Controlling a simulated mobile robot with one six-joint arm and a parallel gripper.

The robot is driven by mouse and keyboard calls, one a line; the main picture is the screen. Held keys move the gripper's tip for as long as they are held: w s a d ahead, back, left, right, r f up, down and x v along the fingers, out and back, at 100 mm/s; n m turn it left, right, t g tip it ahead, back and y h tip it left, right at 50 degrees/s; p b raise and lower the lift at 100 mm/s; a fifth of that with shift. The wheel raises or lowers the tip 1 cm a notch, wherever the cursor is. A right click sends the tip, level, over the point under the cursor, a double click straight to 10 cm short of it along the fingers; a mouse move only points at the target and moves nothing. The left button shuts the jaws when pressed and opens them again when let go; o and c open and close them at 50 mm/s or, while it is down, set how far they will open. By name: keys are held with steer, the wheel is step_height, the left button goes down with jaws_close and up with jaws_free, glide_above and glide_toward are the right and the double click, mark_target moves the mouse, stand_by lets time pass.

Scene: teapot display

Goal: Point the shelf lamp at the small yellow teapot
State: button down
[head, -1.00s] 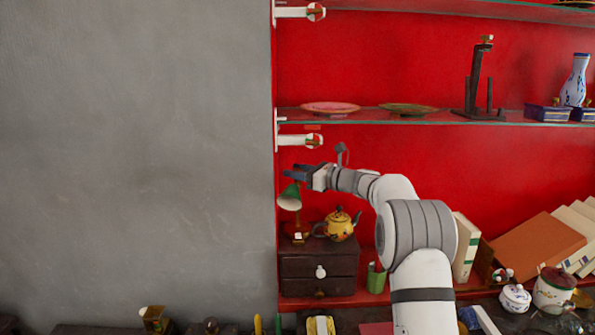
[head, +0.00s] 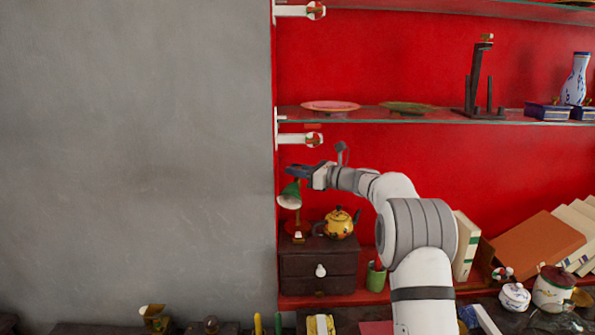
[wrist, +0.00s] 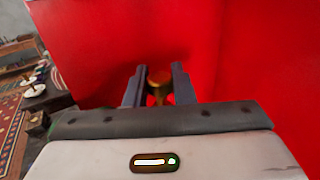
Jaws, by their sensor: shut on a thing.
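The small yellow teapot (head: 340,223) stands on the same chest, right of the lamp. My gripper (head: 298,171) is just above the shade. In the wrist view a brass-coloured piece (wrist: 158,82) sits between the fingers, and my gripper is shut on this part of the lamp. The fingers hide the top of the lamp in the head view.
The dark drawer chest (head: 318,262) carries the lamp and teapot. A glass shelf (head: 450,119) with plates runs above my gripper. A green cup (head: 376,277) stands right of the chest. A grey wall (head: 140,150) is at the left.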

steer(key=shift+r+n+g+p, duration=0.2)
steer(key=shift+n+g+p, duration=0.15)
steer(key=shift+p, duration=0.55)
steer(key=n+g+p, duration=0.1)
steer(key=p, duration=0.1)
steer(key=g+y+p, duration=0.1)
steer(key=p, duration=0.1)
steer(key=shift+r+n+g+y, duration=0.2)
steer(key=shift+n+g+y, duration=0.1)
steer(key=shift+n+g, duration=0.05)
steer(key=n+g+p, duration=0.1)
steer(key=g+p, duration=0.1)
steer(key=p, duration=0.1)
steer(key=n+g+p, duration=0.1)
steer(key=g+p, duration=0.1)
steer(key=p, duration=0.1)
steer(key=shift+f+n+y, duration=0.2)
steer(key=shift+n+y, duration=0.1)
steer(key=shift+y, duration=0.1)
steer(key=shift+f+n+g+p, duration=0.15)
steer(key=shift+n+g+p, duration=0.55)
steer(key=shift+g+p, duration=0.45)
steer(key=c, duration=1.3)
jaws_free()
steer(key=shift+o, duration=0.2)
steer(key=shift+f+m+t+b, duration=0.25)
steer(key=shift+t+b, duration=0.3)
steer(key=shift+b, duration=0.3)
